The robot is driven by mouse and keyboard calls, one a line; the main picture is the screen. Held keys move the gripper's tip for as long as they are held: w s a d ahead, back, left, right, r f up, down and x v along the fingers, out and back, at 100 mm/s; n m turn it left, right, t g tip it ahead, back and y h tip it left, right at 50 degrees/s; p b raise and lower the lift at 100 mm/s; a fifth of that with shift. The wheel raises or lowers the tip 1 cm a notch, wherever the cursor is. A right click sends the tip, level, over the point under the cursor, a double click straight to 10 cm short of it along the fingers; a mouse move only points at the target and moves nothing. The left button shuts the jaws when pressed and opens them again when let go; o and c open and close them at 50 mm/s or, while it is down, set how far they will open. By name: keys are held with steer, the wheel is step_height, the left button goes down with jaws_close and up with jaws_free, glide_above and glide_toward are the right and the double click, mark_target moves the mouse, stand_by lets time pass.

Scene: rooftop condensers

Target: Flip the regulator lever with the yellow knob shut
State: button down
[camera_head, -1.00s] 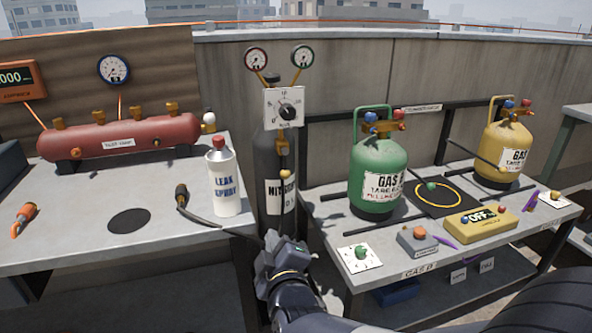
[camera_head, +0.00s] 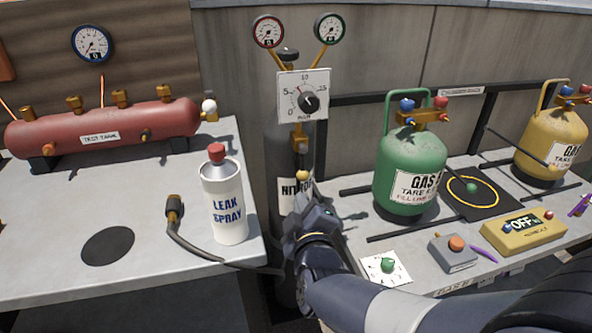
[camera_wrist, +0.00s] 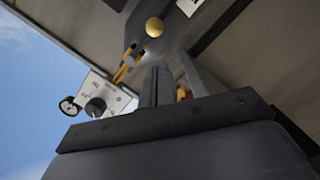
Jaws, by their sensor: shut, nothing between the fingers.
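The yellow knob (camera_head: 302,175) is a small ball on the regulator lever, low on the front of the dark nitrogen cylinder (camera_head: 270,155). Above it is the regulator's white dial plate (camera_head: 290,83) with a black knob. My gripper (camera_head: 314,207) is shut and empty, just below the yellow knob in the head view. In the wrist view the yellow knob (camera_wrist: 154,27) shows beyond the fingertips (camera_wrist: 168,70), with a visible gap. The dial plate (camera_wrist: 110,90) is at left there. My gripper hides part of the cylinder's label.
Leak spray (camera_head: 225,200) and a black hose (camera_head: 190,240) are on the left bench, close to my arm. A green gas cylinder (camera_head: 408,170) and a green-knobbed card (camera_head: 398,271) are on the right bench. Two gauges top the regulator.

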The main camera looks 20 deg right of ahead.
mark_target(303, 166)
steer(key=w+d+b, duration=0.1)
steer(key=w+b, duration=0.1)
steer(key=w, duration=0.7)
steer(key=shift+w+f+b, duration=0.35)
steer(key=shift+w+b, duration=0.05)
